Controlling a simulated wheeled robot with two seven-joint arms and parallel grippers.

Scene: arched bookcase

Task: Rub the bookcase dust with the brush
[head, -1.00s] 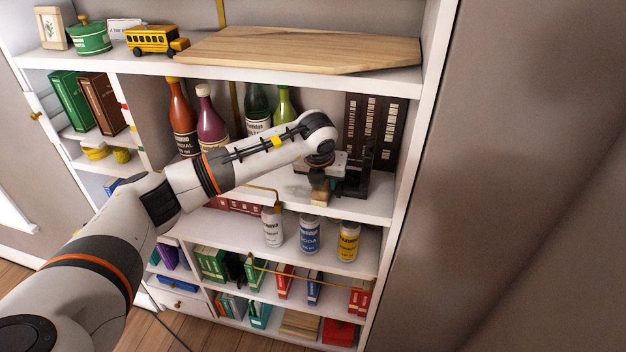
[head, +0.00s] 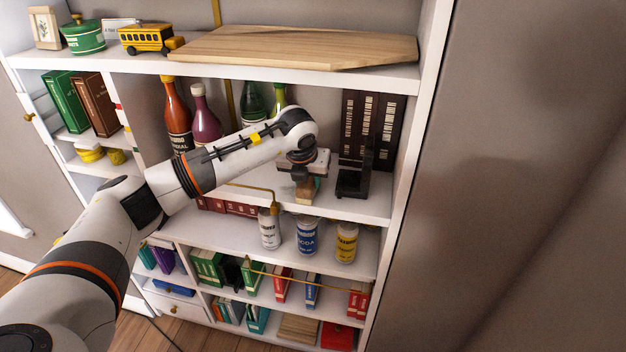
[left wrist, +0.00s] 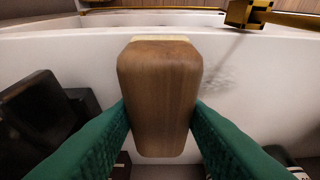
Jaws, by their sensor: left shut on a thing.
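The brush (head: 304,194) has a brown wooden block and a pale bristle edge. It also shows large in the left wrist view (left wrist: 158,90). My left gripper (left wrist: 160,122) is shut on it, a green finger on each side. In the head view my left gripper (head: 304,178) is over the middle shelf of the bookcase (head: 372,207). A faint grey speckled dust patch (left wrist: 208,78) lies on the white shelf, right of the brush in the left wrist view. Whether the bristles touch the shelf cannot be told. My right gripper is not in view.
A black stand (head: 354,180) is close to the right of the brush, before dark books (head: 367,125). Bottles (head: 205,118) stand behind my forearm. Cans (head: 307,237) stand on the shelf below. A wooden board (head: 300,48) lies on the shelf above.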

